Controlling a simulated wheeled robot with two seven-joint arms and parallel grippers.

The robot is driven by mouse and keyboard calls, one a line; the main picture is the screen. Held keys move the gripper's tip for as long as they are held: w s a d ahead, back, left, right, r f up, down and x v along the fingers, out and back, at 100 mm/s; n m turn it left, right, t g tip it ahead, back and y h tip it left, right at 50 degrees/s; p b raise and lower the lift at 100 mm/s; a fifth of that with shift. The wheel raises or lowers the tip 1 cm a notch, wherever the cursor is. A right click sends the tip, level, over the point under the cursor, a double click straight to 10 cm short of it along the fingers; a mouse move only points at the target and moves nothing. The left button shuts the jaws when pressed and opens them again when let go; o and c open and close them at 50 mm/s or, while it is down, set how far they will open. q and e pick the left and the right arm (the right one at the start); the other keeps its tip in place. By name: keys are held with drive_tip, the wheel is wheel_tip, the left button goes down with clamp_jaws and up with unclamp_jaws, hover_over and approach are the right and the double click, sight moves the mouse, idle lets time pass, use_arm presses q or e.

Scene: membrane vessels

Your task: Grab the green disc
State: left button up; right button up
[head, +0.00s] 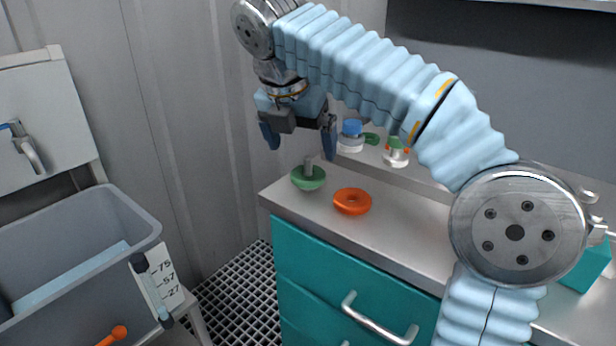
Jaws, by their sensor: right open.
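A green disc (310,184) with a grey upright stem lies at the far left end of the metal counter. My right gripper (300,150) hangs above it, pointing down. Its two blue fingers are apart with nothing between them, and the stem top shows just below and between them. The gripper looks clear of the disc. Another flat green piece (372,139) lies farther back near the wall, partly hidden by my arm. My left gripper is not in view.
A blue-capped vessel (351,136) and a vessel with green and orange parts (396,152) stand behind. Teal drawers (330,290) are below. A grey bin (140,228) stands at left.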

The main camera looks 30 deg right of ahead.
sight(306, 164)
drive_tip(key=x, duration=0.1)
drive_tip(key=b+x, duration=0.1)
drive_tip(key=x, duration=0.3)
drive_tip(key=shift+s+f, duration=0.25)
drive_tip(key=shift+s, duration=0.05)
drive_tip(key=shift+w+d+f, duration=0.1)
drive_tip(key=shift+f, duration=0.2)
drive_tip(key=shift+c, duration=0.5)
drive_tip(key=c, duration=1.1)
